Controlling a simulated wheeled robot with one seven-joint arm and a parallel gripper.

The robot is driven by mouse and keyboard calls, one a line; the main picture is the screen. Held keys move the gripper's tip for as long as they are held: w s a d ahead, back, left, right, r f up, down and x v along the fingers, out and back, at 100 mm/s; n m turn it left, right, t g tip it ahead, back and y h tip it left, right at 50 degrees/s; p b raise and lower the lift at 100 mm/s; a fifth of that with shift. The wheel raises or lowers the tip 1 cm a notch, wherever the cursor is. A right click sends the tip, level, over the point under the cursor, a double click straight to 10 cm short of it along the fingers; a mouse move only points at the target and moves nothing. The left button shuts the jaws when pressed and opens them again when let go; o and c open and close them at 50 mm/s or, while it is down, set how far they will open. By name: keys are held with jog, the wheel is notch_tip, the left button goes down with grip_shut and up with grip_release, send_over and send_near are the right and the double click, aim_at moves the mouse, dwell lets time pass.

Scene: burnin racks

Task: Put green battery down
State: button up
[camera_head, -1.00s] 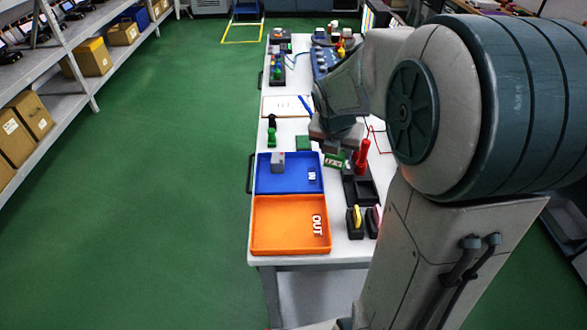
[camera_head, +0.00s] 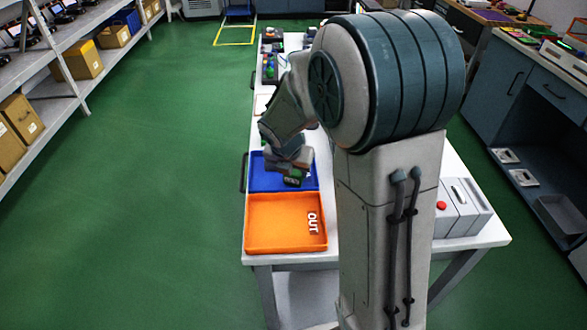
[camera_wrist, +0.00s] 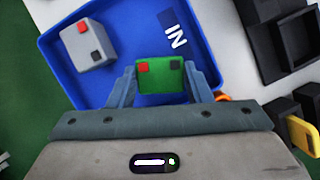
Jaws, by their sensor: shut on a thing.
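A green battery (camera_wrist: 160,80) with one red and one dark terminal sits between the two fingers of my gripper (camera_wrist: 161,84) in the wrist view. My gripper is shut on it and holds it over the blue tray (camera_wrist: 70,88) marked IN. In the head view my gripper (camera_head: 290,172) is over the blue tray (camera_head: 260,183), and the battery shows only as a small dark green patch (camera_head: 292,181). I cannot tell whether its underside touches the tray floor. A grey battery (camera_wrist: 89,43) with red and dark terminals stands in the blue tray, left of the green one.
The orange tray (camera_head: 270,222) marked OUT lies in front of the blue tray and looks empty. Black holders (camera_wrist: 285,35) stand right of the blue tray, and a yellow-handled thing (camera_wrist: 303,131) is at the lower right. The blue tray has bare floor around the green battery.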

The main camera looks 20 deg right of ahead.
jog(key=o, duration=1.1)
jog(key=shift+f, duration=0.1)
jog(key=shift+r, duration=0.25)
jog(key=p+v, duration=0.2)
jog(key=v, duration=1)
jog(key=s+d+m+y, duration=0.1)
jog(key=s+m, duration=0.8)
jog(key=m, duration=0.5)
jog(key=s+d+m+g+y, duration=0.1)
jog(key=s+m, duration=0.8)
jog(key=m, duration=0.6)
jog(key=shift+s+f, duration=0.2)
jog(key=shift+s, duration=0.1)
